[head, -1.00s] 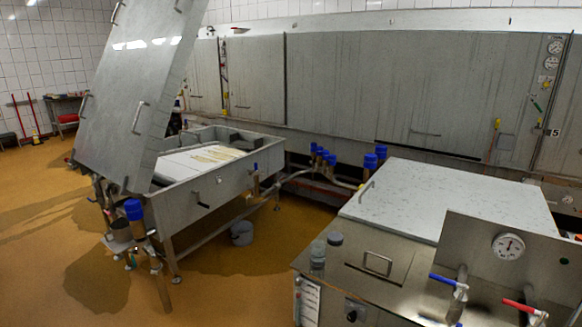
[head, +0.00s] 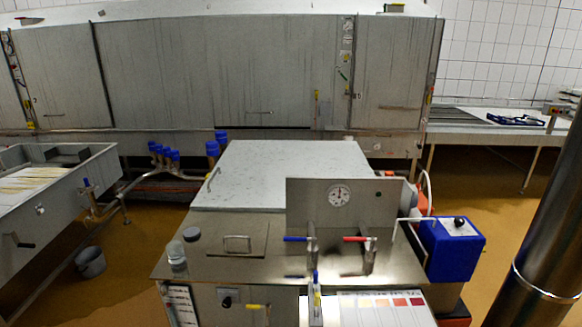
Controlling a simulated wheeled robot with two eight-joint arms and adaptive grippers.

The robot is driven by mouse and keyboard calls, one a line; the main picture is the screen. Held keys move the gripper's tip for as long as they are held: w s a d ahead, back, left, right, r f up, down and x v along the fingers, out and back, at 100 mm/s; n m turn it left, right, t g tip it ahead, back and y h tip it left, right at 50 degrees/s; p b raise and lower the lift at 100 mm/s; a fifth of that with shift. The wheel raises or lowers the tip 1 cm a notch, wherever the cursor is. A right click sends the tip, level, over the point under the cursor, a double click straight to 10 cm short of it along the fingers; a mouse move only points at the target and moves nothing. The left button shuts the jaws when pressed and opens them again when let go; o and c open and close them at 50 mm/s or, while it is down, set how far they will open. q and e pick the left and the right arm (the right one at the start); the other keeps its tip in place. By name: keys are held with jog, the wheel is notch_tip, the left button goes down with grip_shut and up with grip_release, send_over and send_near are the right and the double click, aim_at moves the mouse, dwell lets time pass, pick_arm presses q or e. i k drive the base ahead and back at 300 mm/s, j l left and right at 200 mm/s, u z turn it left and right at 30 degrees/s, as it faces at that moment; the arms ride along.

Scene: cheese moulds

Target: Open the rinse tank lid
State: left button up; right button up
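A steel tank unit (head: 185,270) stands in the middle of the head view. Its large pale speckled lid (head: 290,165) lies flat and shut, with a bar handle (head: 213,179) at its left edge. A smaller flat steel hatch (head: 225,243) with a loop handle (head: 238,243) is set shut in the top in front of it. I cannot tell for certain which cover is the rinse tank lid. An upright steel panel (head: 310,210) with a round gauge (head: 339,195) partly hides the large lid's front right. Neither of my grippers is in view.
Blue-handled (head: 296,239) and red-handled (head: 355,239) taps stand before the panel. Jars (head: 176,252) sit on the top's left. A blue box (head: 452,248) is on the right. An open vat (head: 60,200) and bucket (head: 90,262) are left, with free floor between.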

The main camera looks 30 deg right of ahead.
aim_at(249, 176)
jog(key=i+j+u, duration=0.2)
jog(key=i+u, duration=0.25)
jog(key=i+j+u, duration=0.2)
jog(key=i, duration=0.5)
jog(key=i+u, duration=0.15)
jog(key=i, duration=0.55)
jog(key=i+z, duration=0.4)
jog(key=i+j+z, duration=0.1)
jog(key=i+z, duration=0.3)
jog(key=i+j+z, duration=0.25)
jog(key=i+z, duration=0.15)
jog(key=i, duration=0.1)
